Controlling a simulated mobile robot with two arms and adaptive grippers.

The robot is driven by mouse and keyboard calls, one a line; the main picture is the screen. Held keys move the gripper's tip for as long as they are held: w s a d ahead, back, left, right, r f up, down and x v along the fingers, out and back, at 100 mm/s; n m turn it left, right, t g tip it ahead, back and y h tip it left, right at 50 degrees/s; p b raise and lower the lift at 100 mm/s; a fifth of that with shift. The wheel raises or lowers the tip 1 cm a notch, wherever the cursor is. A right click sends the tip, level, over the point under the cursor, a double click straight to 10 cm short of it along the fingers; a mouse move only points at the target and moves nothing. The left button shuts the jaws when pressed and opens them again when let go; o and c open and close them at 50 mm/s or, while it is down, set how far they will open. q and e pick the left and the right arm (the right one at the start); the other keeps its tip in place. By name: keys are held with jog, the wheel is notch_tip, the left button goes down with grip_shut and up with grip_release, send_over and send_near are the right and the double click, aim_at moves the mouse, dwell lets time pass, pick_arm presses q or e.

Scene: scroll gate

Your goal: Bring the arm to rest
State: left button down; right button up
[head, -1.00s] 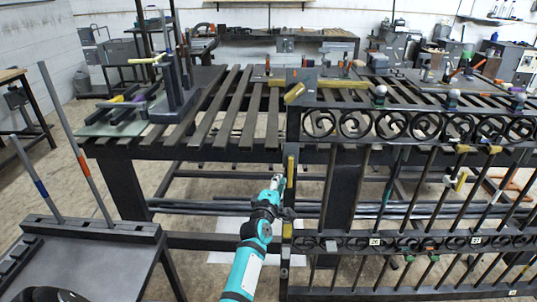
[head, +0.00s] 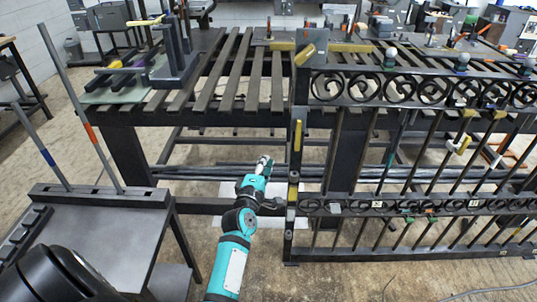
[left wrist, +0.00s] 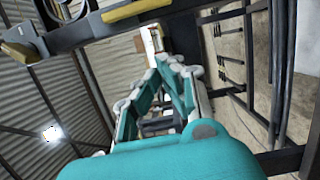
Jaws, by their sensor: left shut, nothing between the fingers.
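My left arm (head: 232,255) comes up from the bottom of the head view. Its left gripper (head: 264,162) is shut and empty, in front of the slatted table and left of the gate's upright. In the left wrist view the teal gripper (left wrist: 158,95) fills the middle, with its fingers together. The scroll gate (head: 415,90) stands at the right, its bars and scrolls upright against the table. My right gripper is not in view.
The dark slatted table (head: 228,75) spans the back. A dark cart (head: 100,235) with two rods (head: 88,130) stands at the left. The gate's yellow-marked upright (head: 296,150) is close to the right of my gripper. Bare floor (head: 370,275) lies at the bottom right.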

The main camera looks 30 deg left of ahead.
pick_arm(q)
jog(key=shift+s+d, duration=0.25)
jog(key=shift+s, duration=0.15)
